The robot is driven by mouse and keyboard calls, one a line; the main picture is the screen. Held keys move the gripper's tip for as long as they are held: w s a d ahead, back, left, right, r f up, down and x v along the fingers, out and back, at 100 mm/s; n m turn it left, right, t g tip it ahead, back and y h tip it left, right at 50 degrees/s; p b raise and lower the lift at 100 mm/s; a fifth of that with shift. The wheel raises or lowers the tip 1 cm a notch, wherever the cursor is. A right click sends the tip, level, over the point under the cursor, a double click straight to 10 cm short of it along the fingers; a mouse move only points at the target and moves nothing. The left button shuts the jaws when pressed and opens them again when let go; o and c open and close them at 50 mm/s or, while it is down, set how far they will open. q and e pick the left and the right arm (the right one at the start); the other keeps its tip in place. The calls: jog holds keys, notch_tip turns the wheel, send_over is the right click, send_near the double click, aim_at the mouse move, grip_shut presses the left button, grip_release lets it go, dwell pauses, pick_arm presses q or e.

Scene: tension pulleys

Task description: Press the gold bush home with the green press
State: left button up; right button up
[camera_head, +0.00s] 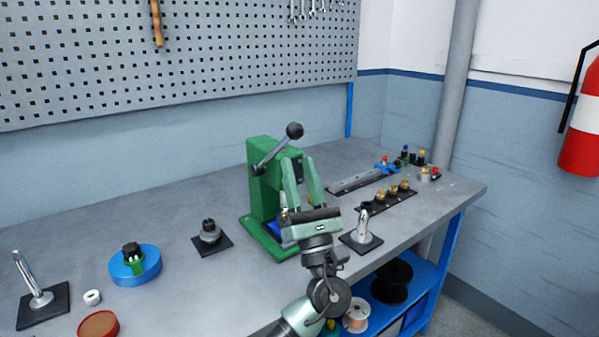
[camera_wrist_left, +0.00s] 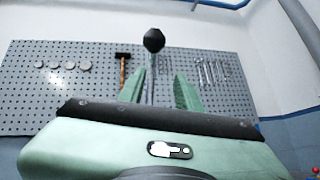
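The green press (camera_head: 262,180) stands on the bench, its grey lever slanting up to a black ball knob (camera_head: 294,130). My left gripper (camera_head: 298,165) is in front of the press, green fingers pointing up and spread apart, with nothing seen between them. In the left wrist view the knob (camera_wrist_left: 153,40) and its rod show beyond the gap between the fingers (camera_wrist_left: 159,82). A small gold-coloured bit (camera_head: 284,211) and a blue part (camera_head: 288,233) show low in the press; my gripper hides most of that spot, so I cannot tell how the bush sits. My right gripper is out of view.
A black strip with several gold pieces (camera_head: 392,194) lies right of the press. A metal post on a black base (camera_head: 362,238) stands near the front edge. A dark stepped part (camera_head: 210,233) and a blue disc (camera_head: 135,267) stand to the left.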

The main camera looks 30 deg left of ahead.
pick_arm(q)
jog(key=b+v, duration=0.2)
jog(key=v, duration=0.5)
jog(key=shift+d+f, duration=0.2)
jog(key=shift+f, duration=0.1)
